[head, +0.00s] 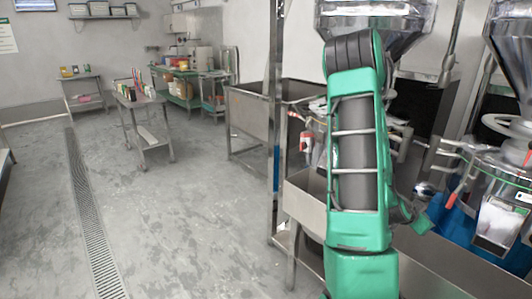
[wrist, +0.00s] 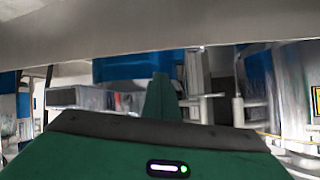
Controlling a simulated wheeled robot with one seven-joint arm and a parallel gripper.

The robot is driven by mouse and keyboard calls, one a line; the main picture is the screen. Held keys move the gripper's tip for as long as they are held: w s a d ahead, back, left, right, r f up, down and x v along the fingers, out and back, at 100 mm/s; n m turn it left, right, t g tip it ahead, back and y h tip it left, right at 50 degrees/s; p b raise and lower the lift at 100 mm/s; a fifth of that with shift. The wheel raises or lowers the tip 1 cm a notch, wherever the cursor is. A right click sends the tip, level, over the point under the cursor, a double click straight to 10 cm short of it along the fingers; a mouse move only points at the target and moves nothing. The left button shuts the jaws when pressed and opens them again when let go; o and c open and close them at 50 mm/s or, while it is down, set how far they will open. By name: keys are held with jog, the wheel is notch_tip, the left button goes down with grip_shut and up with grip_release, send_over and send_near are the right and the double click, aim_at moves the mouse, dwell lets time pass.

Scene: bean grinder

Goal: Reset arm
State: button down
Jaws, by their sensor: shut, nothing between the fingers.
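My green and grey arm (head: 357,235) stands upright in the right half of the head view, in front of the grinding equipment. A small green part shows low to the right of the arm, but I cannot tell what it is. In the wrist view, my gripper (wrist: 160,98) shows as a narrow green shape beyond the dark-edged green housing. It is shut and holds nothing. A wide grey surface spans the top of the wrist view close to the camera.
A steel hopper machine (head: 500,185) with a blue base stands at the right. A steel sink (head: 250,115) is behind, left of the arm. A small cart (head: 142,110) stands at centre left. The grey floor (head: 190,220) with a drain grate (head: 92,215) is clear.

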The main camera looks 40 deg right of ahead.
jog(key=w+a+r+n+t+y, duration=0.1)
jog(key=w+a+r+n+y, duration=0.25)
jog(key=a, duration=0.65)
jog(key=w+a+r+n+t+y, duration=0.1)
jog(key=w+a+n+y, duration=0.25)
jog(key=w+a, duration=0.55)
jog(key=s+a+r+n+y, duration=0.2)
jog(key=s+a+r+n, duration=0.1)
jog(key=a, duration=0.8)
jog(key=s+a+r+n+g+y, duration=0.1)
jog(key=s+a+r+n+y, duration=0.2)
jog(key=a, duration=0.9)
jog(key=shift+s+r+n, duration=0.3)
jog(key=shift+r+n, duration=0.65)
jog(key=shift+n, duration=0.15)
